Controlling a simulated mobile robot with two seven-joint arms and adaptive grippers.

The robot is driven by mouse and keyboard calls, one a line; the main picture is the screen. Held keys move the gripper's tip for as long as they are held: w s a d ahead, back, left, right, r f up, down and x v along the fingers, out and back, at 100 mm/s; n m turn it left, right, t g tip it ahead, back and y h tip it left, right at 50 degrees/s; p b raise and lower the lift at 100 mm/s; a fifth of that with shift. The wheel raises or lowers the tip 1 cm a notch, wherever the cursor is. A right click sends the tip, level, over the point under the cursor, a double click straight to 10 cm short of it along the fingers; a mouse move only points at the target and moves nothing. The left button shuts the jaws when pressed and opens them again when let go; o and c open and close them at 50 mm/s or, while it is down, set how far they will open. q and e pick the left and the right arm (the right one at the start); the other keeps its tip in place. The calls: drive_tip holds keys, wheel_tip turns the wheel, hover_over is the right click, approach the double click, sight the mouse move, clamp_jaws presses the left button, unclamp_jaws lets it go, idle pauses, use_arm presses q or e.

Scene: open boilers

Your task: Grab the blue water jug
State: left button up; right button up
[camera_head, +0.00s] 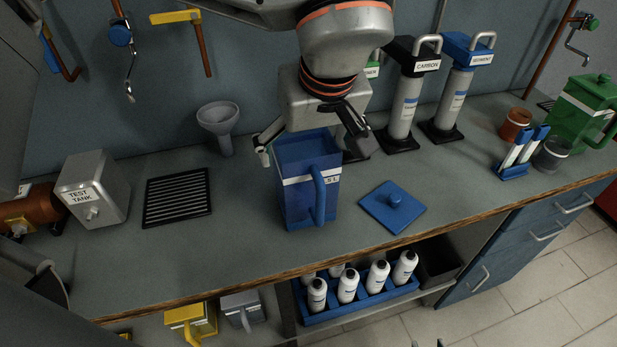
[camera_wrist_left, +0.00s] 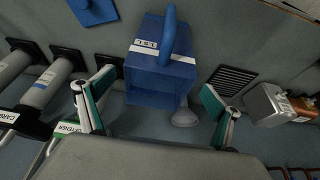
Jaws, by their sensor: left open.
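The blue water jug (camera_head: 303,190) stands upright on the counter. It is open at the top and has a white label band and a blue handle on its front right. A flat blue lid with a knob (camera_head: 393,206) lies on the counter to its right. My left gripper (camera_head: 312,143) is at the jug's far top edge, its open fingers spread to either side of it. In the left wrist view the jug (camera_wrist_left: 160,70) lies between and beyond the open fingers (camera_wrist_left: 157,95); contact cannot be told. My right gripper is not in view.
Carbon (camera_head: 406,100) and sediment (camera_head: 456,95) filters stand behind right. A green jug (camera_head: 583,115) is far right. White bottles (camera_head: 348,284) sit below the counter edge.

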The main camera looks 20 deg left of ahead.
sight(308, 187)
use_arm(q)
drive_tip(key=x, duration=0.6)
drive_tip(key=shift+w, duration=0.1)
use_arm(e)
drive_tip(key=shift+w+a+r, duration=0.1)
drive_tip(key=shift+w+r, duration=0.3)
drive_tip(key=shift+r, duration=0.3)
use_arm(q)
drive_tip(key=c, duration=1.7)
drive_tip(key=shift+o, duration=0.2)
drive_tip(key=shift+d, duration=0.1)
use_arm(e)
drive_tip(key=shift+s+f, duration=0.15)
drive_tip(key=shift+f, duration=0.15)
